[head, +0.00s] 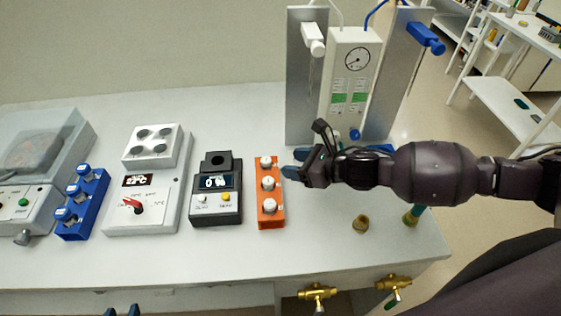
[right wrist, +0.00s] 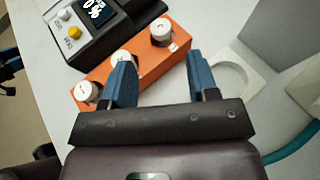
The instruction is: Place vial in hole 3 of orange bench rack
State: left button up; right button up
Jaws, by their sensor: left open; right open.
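The orange bench rack (head: 278,219) stands on the bench right of centre, with three white-capped vials in a row: far (head: 266,162), middle (head: 268,183) and near (head: 269,206). The hole numbers are not readable. In the right wrist view the rack (right wrist: 183,55) lies ahead of my open right gripper (right wrist: 162,80); the middle cap is partly behind its left finger. No vial shows between the fingers. In the head view my right gripper (head: 295,164) is just right of the rack's far end. My left gripper (head: 122,311) is open at the bottom edge, only its tips showing.
A blue rack (head: 82,224) with several vials, a white heater block (head: 160,200) and a dark display device (head: 217,215) stand left of the orange rack. A gauge unit (head: 350,90) stands behind my right arm.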

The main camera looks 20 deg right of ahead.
jog(key=shift+v, duration=2.45)
jog(key=shift+a, duration=0.1)
